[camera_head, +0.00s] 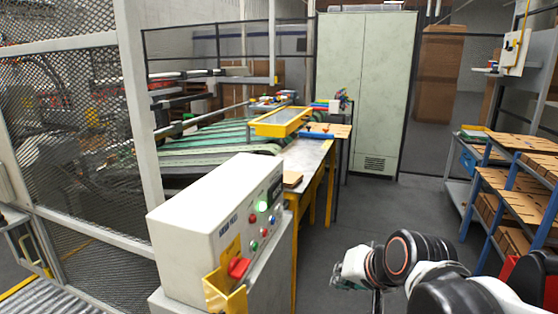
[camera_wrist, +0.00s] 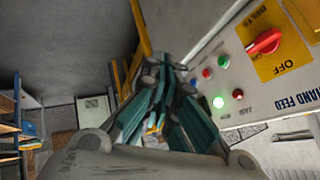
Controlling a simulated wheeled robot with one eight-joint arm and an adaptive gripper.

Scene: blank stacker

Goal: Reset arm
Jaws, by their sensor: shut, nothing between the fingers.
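My arm (camera_head: 428,258) reaches in at the lower right in the head view. My gripper (camera_wrist: 166,78) shows in the middle of the wrist view, its dark green fingers drawn together with nothing between them. In the head view the gripper end is at the left of my arm, over the floor and apart from the control box. The white control box (camera_head: 190,218) stands left of it. It carries a red rotary switch (camera_wrist: 264,41) on a yellow plate marked OFF, and a lit green button (camera_wrist: 218,102).
A work table (camera_head: 308,155) with a yellow frame (camera_head: 282,121) stands behind the box. A blue shelf rack (camera_head: 510,185) with brown boards is at the right. A mesh fence (camera_head: 70,120) is at the left, a tall cabinet (camera_head: 365,90) at the back. Grey floor (camera_head: 385,205) between table and rack is clear.

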